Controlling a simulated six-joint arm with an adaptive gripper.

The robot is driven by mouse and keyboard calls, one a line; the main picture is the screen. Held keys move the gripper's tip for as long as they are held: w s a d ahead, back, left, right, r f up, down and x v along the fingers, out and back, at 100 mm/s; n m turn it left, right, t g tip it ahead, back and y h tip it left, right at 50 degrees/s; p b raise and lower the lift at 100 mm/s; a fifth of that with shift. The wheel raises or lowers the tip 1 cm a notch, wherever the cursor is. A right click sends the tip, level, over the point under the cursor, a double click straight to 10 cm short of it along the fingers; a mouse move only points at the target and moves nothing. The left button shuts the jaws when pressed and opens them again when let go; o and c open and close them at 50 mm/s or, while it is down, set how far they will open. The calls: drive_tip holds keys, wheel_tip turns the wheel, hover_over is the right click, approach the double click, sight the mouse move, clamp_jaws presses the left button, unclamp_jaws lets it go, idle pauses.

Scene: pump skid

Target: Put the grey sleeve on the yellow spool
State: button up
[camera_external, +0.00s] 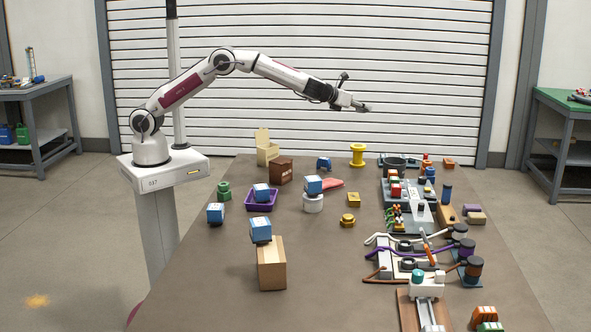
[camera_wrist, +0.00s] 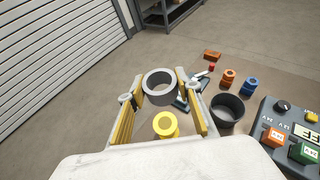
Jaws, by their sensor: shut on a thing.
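The grey sleeve (camera_wrist: 161,101) is a short open ring, held between the fingertips of my gripper (camera_wrist: 160,84) in the wrist view. In the external view my gripper (camera_external: 361,107) is high above the far end of the table, and the sleeve is too small there to make out clearly. The yellow spool (camera_external: 357,155) stands upright on the table below my gripper, with a wide top and bottom flange. In the wrist view the spool (camera_wrist: 166,124) shows between the fingers, lower in the picture than the sleeve. The sleeve is apart from the spool.
A dark round cup (camera_wrist: 227,110) and a control box (camera_wrist: 292,135) stand right of the spool. The pump skid (camera_external: 402,215) fills the table's right side. A blue part (camera_external: 324,163) and a cream holder (camera_external: 266,147) lie left of the spool. The air around my gripper is clear.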

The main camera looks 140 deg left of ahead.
drive_tip(key=shift+s+a, duration=0.3)
drive_tip(key=shift+s, duration=0.2)
drive_tip(key=shift+s+a, duration=0.25)
drive_tip(key=shift+s, duration=0.2)
hover_over(357, 146)
wheel_tip(357, 146, down, 4)
drive_tip(key=shift+f, duration=0.45)
drive_tip(key=shift+f, duration=3.15)
drive_tip(key=shift+f, duration=1.85)
drive_tip(key=shift+f, duration=0.15)
drive_tip(key=o, duration=0.9)
